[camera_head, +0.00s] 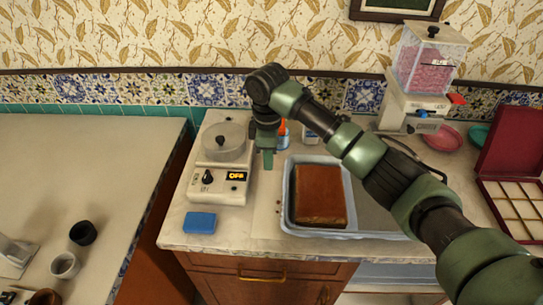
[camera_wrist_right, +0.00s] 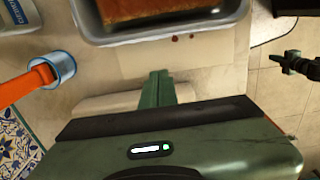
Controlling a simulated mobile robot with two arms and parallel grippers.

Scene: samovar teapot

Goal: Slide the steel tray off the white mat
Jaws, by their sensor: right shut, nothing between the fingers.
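The steel tray (camera_head: 318,232) lies on the counter with a brown rectangular block (camera_head: 319,195) in it.
A white appliance (camera_head: 220,165) and a blue sponge (camera_head: 199,222) stand left of the tray. A candy dispenser (camera_head: 425,80), pink dish (camera_head: 441,138) and open red box (camera_head: 508,170) are to the right.

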